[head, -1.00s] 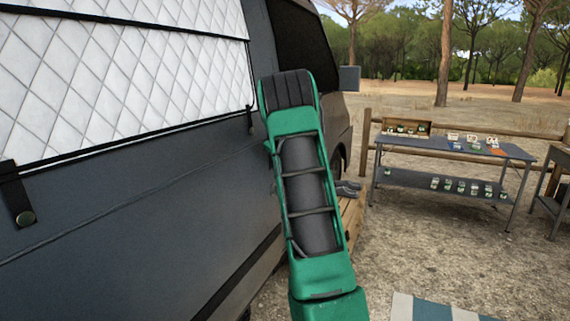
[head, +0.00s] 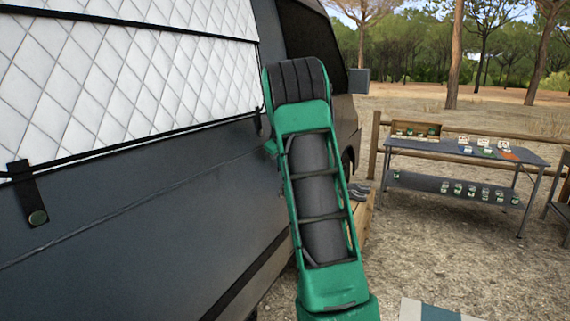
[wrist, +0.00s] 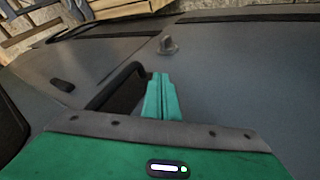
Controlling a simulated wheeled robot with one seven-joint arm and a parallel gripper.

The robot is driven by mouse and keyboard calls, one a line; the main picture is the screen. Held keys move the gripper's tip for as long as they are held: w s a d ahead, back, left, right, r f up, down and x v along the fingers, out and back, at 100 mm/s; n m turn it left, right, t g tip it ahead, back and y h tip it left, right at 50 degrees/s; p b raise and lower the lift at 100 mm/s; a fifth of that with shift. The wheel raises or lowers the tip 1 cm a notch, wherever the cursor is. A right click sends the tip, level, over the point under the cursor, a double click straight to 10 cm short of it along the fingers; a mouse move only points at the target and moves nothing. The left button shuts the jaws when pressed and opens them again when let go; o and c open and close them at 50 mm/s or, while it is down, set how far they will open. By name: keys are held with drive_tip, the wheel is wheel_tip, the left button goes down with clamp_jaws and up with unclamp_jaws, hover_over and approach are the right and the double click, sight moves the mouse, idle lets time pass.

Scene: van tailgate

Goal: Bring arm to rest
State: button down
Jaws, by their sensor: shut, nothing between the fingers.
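My green and black arm (head: 318,190) stands raised in the middle of the head view, in front of the dark van. My gripper is hidden in that view. In the wrist view my gripper (wrist: 161,80) shows its two green fingers together, shut and empty. Beyond the fingers is the grey van body (wrist: 230,65), with a dark recess and a small knob on it. I cannot tell how far the fingers are from that surface.
The van side (head: 130,215) with white quilted window covers (head: 130,75) fills the left. A folding table (head: 465,153) with small items on two levels stands at the right, before a wooden fence. A striped mat (head: 430,311) lies on the ground. Open gravel lies between.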

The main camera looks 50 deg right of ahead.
drive_tip(key=v, duration=0.8)
drive_tip(key=shift+s, duration=0.25)
drive_tip(key=shift+r, duration=0.15)
drive_tip(key=s+a+f+m+g+y, duration=0.1)
drive_tip(key=s+a+f, duration=0.4)
drive_tip(key=s+a, duration=0.6)
drive_tip(key=s+a+f+m+g+y, duration=0.2)
drive_tip(key=s+a+f, duration=0.3)
drive_tip(key=s+a, duration=0.6)
drive_tip(key=s+a+f+m+g+y, duration=0.2)
drive_tip(key=s+a+f, duration=0.3)
drive_tip(key=s+a, duration=0.6)
drive_tip(key=s+m, duration=0.1)
drive_tip(key=s, duration=0.5)
drive_tip(key=shift+s+f, duration=0.15)
drive_tip(key=shift+s, duration=0.15)
